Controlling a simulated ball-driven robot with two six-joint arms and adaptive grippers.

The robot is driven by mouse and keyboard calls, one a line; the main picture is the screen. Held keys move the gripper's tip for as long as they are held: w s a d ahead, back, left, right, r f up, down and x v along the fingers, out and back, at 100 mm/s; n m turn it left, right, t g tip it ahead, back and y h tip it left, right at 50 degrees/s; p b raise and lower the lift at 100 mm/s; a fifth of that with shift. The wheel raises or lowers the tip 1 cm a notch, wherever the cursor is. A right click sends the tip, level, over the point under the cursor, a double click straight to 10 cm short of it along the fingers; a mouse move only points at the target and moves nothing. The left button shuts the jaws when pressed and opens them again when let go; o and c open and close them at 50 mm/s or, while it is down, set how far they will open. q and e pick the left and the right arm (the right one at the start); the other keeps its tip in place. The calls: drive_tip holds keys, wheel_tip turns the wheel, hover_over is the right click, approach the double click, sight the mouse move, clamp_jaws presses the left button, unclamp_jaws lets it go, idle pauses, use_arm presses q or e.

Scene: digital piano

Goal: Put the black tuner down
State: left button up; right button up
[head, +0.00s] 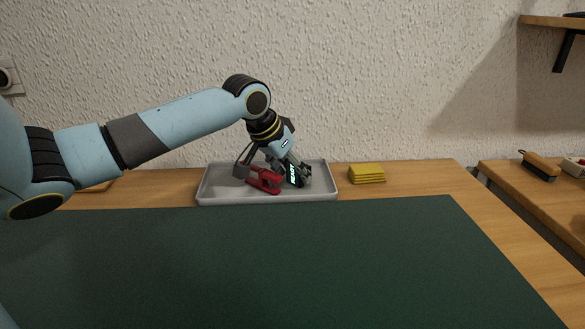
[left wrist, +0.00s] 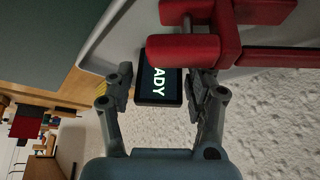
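The black tuner (head: 292,176), with lit lettering on its face, is tilted at my left gripper (head: 298,170), over the right half of the grey tray (head: 215,196). I cannot tell whether the tuner touches the tray floor. My right gripper is in neither view.
The red tool (head: 264,181) lies in the tray just left of the tuner; it also shows in the left wrist view (left wrist: 190,49). Folded yellow cloths (head: 366,174) lie right of the tray. A dark green mat (head: 300,260) in front is bare. A brush (head: 541,165) lies on the right-hand surface.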

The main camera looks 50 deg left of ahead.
use_arm(q)
drive_tip(key=shift+o, duration=0.7)
drive_tip(key=shift+r, duration=0.1)
drive_tip(key=shift+r, duration=0.25)
drive_tip(key=p+v, duration=0.5)
drive_tip(key=v, duration=0.7)
